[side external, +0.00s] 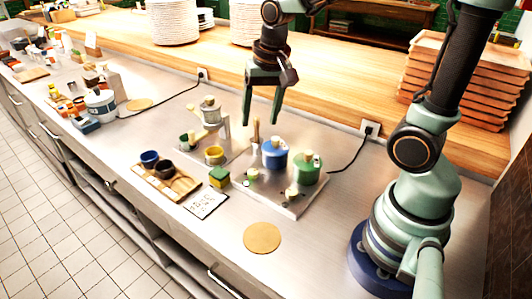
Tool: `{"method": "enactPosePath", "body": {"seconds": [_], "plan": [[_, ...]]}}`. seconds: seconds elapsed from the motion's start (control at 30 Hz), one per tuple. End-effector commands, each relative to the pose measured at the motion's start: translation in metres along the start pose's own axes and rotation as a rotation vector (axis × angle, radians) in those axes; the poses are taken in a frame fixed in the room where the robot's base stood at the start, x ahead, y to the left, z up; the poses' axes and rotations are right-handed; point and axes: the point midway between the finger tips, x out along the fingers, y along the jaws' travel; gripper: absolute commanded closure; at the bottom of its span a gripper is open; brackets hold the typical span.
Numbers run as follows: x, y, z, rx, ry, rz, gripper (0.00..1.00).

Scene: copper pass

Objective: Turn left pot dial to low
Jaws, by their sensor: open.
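A blue pot (275,153) with a pale lid knob stands on the back left of a flat grey hob plate (271,188). A green pot (306,168) stands to its right. A small pale dial (250,175) sits on the plate's front left, in front of the blue pot. A second dial (290,195) sits in front of the green pot. The dials are too small for me to read their settings. My gripper (260,121) is open and empty, pointing down above and behind the blue pot, clear of both dials.
A pale press-like device (211,118) stands behind. A round tan mat (262,238) lies in front, with bare counter around it.

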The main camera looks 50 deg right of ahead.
Motion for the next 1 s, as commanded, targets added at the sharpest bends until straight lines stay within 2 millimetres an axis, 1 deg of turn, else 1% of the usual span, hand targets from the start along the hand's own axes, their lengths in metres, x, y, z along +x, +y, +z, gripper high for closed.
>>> {"method": "enactPosePath", "body": {"seconds": [0.03,0.1,0.2,0.33,0.57,0.67,0.9,1.0], "plan": [[0.012,-0.001,-0.004,0.063,-0.03,0.023,0.34],[0.025,-0.002,-0.009,0.149,-0.059,0.049,0.34],[0.04,-0.003,-0.013,0.248,-0.09,0.081,0.34],[0.053,-0.003,-0.017,0.327,-0.111,0.107,0.34],[0.068,-0.002,-0.016,0.357,-0.119,0.118,0.34],[0.082,-0.001,-0.013,0.355,-0.12,0.12,0.34],[0.129,0.003,-0.005,0.354,-0.121,0.12,0.34],[0.145,0.004,-0.003,0.354,-0.12,0.119,0.34]]}}
